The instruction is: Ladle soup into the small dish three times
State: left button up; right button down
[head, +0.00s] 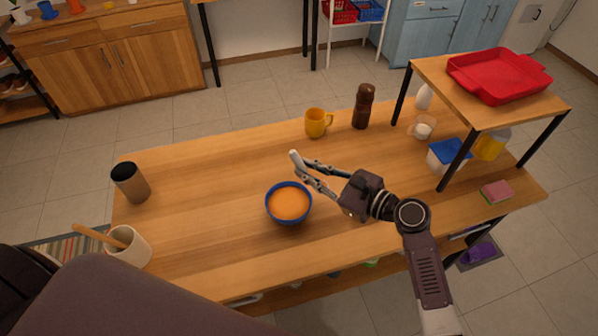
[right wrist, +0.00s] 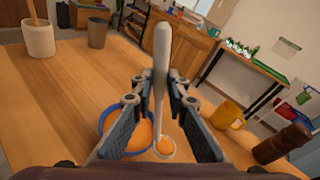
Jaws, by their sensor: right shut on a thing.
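A blue bowl (head: 289,203) of orange soup stands on the wooden table, and its rim also shows low in the right wrist view (right wrist: 113,117). My right gripper (head: 308,172) is shut on the pale grey handle of a ladle (right wrist: 161,60), just behind and right of the bowl. The handle stands roughly upright between the fingers. At its lower end a small round pale-rimmed cup holding orange soup (right wrist: 164,147) shows beside the bowl; it appears to be the ladle's cup. My left gripper is not in view.
A yellow mug (head: 318,123) and a brown pepper mill (head: 363,107) stand behind the gripper. A raised shelf with a red tray (head: 497,76) is at right. A dark-lidded canister (head: 130,182) and a cream pot (head: 133,251) stand at left. The table's left middle is clear.

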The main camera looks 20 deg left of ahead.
jog(key=shift+w+d+b, duration=1.6)
jog(key=shift+d+b, duration=0.55)
jog(key=shift+d, duration=1.4)
jog(key=shift+w+d+b, duration=1.6)
jog(key=shift+d+b, duration=0.5)
jog(key=shift+d, duration=1.45)
jog(key=s+a+f+n+t+h+p, duration=0.1)
jog(key=a+f+n+h+p, duration=0.1)
jog(key=f+n+p, duration=0.1)
jog(key=s+a+f+n+t+h+p, duration=0.1)
jog(key=s+a+f+n+h+p, duration=0.1)
jog(key=f+p, duration=0.4)
jog(key=s+a+f+n+t+h+p, duration=0.1)
jog(key=s+a+f+n+h+p, duration=0.1)
jog(key=f+n+h+p, duration=0.1)
jog(key=shift+s+a+f+n+t+h+p, duration=0.15)
jog(key=shift+f+n+t+h+p, duration=0.1)
jog(key=shift+f+p, duration=0.25)
jog(key=shift+s+a+f+n+t+h+p, duration=0.15)
jog(key=shift+f+h+p, duration=0.1)
jog(key=shift+f+p, duration=0.15)
jog(key=shift+w+f+n+t+h, duration=0.15)
jog(key=shift+f+n+t+h, duration=0.2)
jog(key=shift+f+h, duration=0.2)
